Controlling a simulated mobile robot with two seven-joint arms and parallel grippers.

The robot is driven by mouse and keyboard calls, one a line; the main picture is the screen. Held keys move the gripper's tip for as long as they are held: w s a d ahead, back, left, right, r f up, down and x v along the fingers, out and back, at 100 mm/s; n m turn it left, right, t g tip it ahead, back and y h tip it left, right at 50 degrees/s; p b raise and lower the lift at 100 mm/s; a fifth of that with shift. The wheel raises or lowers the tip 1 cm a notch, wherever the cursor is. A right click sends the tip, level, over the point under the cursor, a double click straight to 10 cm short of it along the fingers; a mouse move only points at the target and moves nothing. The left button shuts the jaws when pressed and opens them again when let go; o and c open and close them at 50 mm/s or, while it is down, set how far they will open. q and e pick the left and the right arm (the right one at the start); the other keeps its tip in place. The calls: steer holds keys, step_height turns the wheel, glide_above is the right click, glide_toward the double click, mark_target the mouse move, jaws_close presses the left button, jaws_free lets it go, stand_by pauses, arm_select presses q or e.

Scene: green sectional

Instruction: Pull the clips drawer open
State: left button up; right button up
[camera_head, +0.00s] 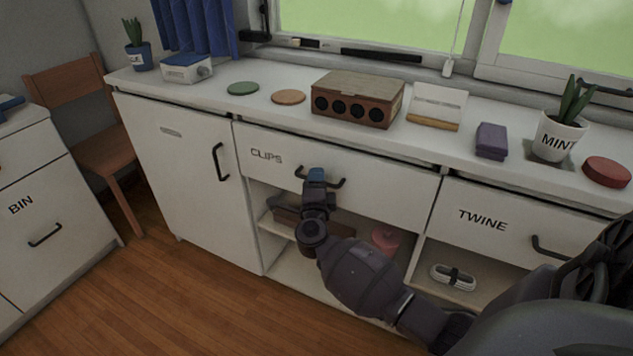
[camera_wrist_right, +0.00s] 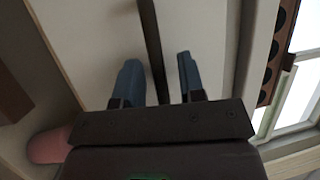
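The clips drawer (camera_head: 375,193) is a white front marked CLIPS under the counter. It looks shut, flush with the cabinet. Its dark bar handle (camera_head: 338,183) is partly hidden by my right gripper (camera_head: 317,174), which is at the handle's left part. In the right wrist view the handle (camera_wrist_right: 151,30) runs between the two blue fingers of the right gripper (camera_wrist_right: 158,68). The fingers are apart, with a gap showing on each side of the bar. My left gripper is not in view.
Below the drawer is an open shelf with a pink object (camera_head: 384,241). The twine drawer (camera_head: 490,222) is to the right, a cabinet door (camera_head: 180,165) to the left. A wooden box (camera_head: 357,99) and several small items stand on the counter. The wooden floor at the front left is clear.

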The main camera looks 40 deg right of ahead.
steer(key=shift+c, duration=0.3)
jaws_close()
arm_select(q)
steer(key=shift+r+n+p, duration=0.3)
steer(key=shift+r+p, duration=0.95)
steer(key=shift+p, duration=0.7)
arm_select(e)
steer(key=s+a, duration=0.4)
steer(key=a, duration=0.6)
steer(key=s+a, duration=0.4)
steer(key=a, duration=0.6)
steer(key=shift+s, duration=0.15)
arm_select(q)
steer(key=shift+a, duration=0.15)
arm_select(e)
steer(key=shift+o, duration=0.3)
jaws_free()
